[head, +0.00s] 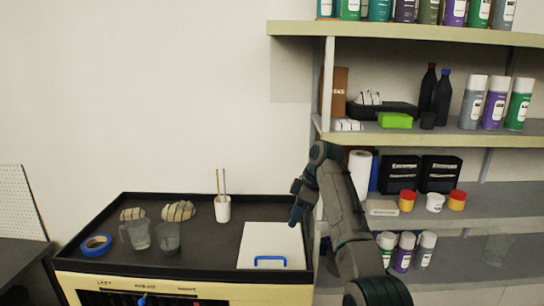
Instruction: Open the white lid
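The white lid (270,240) lies flat and closed in the right part of the dark bench top. A blue handle (270,261) stands at its front edge. My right gripper (294,214) hangs over the lid's right back corner, apart from the handle. Its fingers are small and dark, and I cannot tell whether they are open or shut. My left gripper does not show.
The bench top (200,250) has a raised rim. It carries blue tape (97,245), two clear cups (138,235), rolled cloths (178,211) and a white holder (223,208) with sticks. Shelves (440,210) with cans and bottles stand at the right.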

